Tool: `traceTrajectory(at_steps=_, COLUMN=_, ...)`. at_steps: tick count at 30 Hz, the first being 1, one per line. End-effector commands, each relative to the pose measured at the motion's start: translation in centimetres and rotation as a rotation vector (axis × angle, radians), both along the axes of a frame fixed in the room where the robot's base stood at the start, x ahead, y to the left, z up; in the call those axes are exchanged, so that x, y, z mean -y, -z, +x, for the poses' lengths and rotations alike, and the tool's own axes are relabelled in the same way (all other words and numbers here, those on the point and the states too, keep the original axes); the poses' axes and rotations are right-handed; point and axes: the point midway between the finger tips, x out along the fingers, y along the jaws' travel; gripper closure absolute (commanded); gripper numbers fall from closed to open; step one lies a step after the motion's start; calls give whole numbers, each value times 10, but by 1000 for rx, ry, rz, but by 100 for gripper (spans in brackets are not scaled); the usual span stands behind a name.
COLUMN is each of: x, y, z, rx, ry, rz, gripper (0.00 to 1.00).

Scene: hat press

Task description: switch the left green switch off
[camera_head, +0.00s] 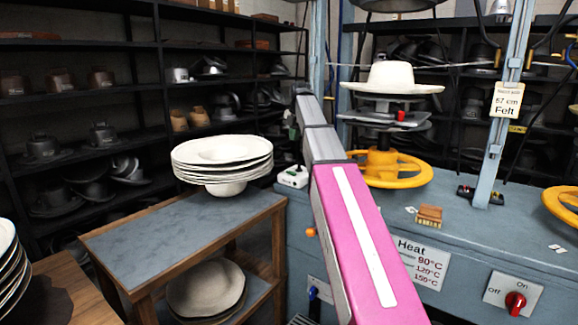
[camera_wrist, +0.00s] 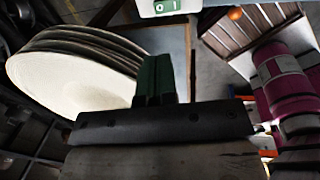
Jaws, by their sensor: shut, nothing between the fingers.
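The left green switch (camera_head: 293,176) is a small white box with a green part, on the left end of the blue-grey press bench. In the wrist view the edge of a white box with a green "0 1" label (camera_wrist: 168,6) shows at the top, cut off by the frame; its lever is out of view. My gripper (camera_wrist: 154,80) has dark green fingers, shut together and empty, apart from the box in the picture. In the head view my gripper (camera_head: 291,122) appears small above the switch box, partly hidden behind my arm's end. The switch's position cannot be told.
A stack of white hats (camera_head: 222,155) sits on the wooden side table (camera_head: 130,238), just left of the switch, and looms close in the wrist view (camera_wrist: 75,70). A yellow handwheel (camera_head: 405,170) and press stand to the right. A red knob (camera_head: 515,302) is on the bench front.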

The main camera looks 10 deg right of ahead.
Motion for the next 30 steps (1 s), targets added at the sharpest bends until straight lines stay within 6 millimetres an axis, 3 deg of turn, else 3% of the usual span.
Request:
traceTrajectory(at_steps=7, x=0, y=4, z=0, rx=-1, ry=2, rz=0, gripper=100)
traceTrajectory(at_steps=11, x=-2, y=16, z=1, rx=-2, ry=2, rz=0, gripper=100)
traceTrajectory(at_steps=30, x=-14, y=123, z=13, rx=-2, ry=3, rz=0, gripper=100)
